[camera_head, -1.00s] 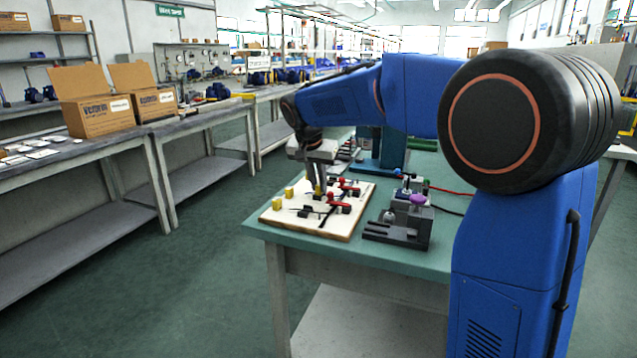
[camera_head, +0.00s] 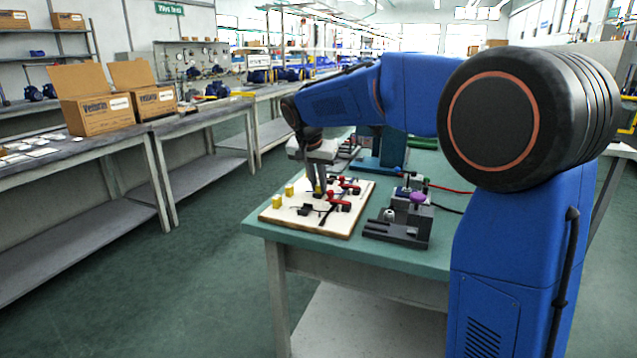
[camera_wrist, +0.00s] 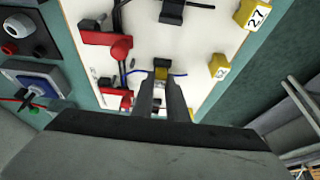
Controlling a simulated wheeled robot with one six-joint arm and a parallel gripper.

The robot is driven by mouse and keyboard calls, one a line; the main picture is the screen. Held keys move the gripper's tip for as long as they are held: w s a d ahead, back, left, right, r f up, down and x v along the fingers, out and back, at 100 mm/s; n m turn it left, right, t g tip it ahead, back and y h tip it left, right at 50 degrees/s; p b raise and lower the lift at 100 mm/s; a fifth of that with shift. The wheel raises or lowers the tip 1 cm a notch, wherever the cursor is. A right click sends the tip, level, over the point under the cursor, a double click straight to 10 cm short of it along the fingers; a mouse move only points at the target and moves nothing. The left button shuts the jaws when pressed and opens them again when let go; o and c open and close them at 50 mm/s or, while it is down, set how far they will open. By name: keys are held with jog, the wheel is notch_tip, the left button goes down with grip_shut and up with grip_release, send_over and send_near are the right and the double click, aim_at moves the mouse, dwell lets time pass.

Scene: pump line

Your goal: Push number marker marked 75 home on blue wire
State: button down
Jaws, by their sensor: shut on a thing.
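My gripper (camera_wrist: 162,88) reaches down over the white board (camera_wrist: 190,40) and is shut on a small yellow marker (camera_wrist: 161,73). The number on that marker is not readable. The blue wire (camera_wrist: 179,74) shows on both sides of the marker, just at the fingertips. How far the marker sits on the wire is hidden by the fingers. In the head view my gripper (camera_head: 318,190) stands over the board (camera_head: 335,228), and the wire is too small to make out.
A yellow block marked 27 (camera_wrist: 252,14) and another yellow block (camera_wrist: 220,66) stand along the board's edge. Red parts (camera_wrist: 105,40) with black cables are beside my gripper. A dark fixture (camera_head: 400,228) sits right of the board on the green table (camera_head: 300,252).

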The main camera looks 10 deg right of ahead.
jog(key=c, duration=1.5)
grip_release()
jog(key=shift+r, duration=3.75)
